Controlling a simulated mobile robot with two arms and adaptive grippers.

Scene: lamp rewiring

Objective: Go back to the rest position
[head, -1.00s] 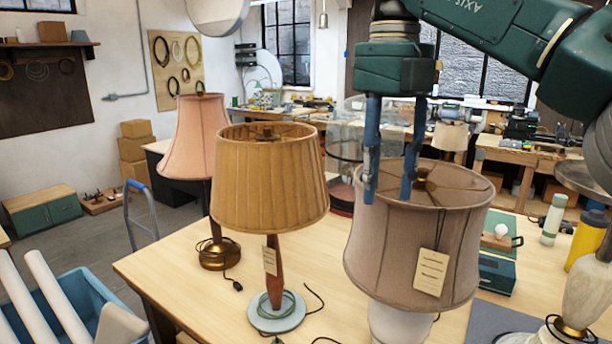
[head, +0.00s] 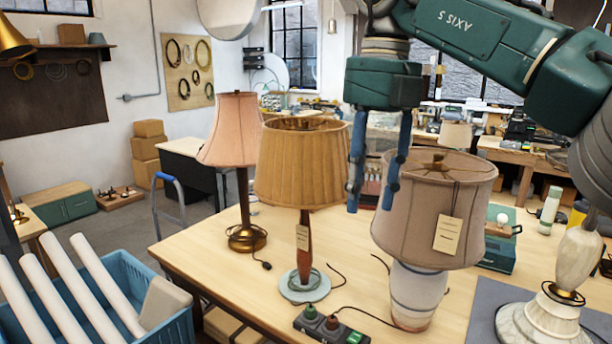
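My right gripper (head: 374,198) hangs down from the arm at the upper right, its two blue fingers apart with nothing between them. The fingertips show between the mustard pleated lampshade (head: 300,165) and the taupe lampshade (head: 425,215), in front of the taupe shade's left edge. I cannot tell whether they touch it. The taupe-shaded lamp has a pale banded base (head: 414,300) and a hanging tag (head: 447,235). The mustard-shaded lamp has a red-brown stem and round grey foot. A pink-shaded lamp (head: 233,135) stands behind it. My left gripper is not in view.
The lamps stand on a light wooden table (head: 220,282). A power strip (head: 330,326) lies at its front. A marble lamp base (head: 570,270) stands on a grey mat at right. A blue crate (head: 172,338) with white tubes is at lower left. Floor shows behind the crate.

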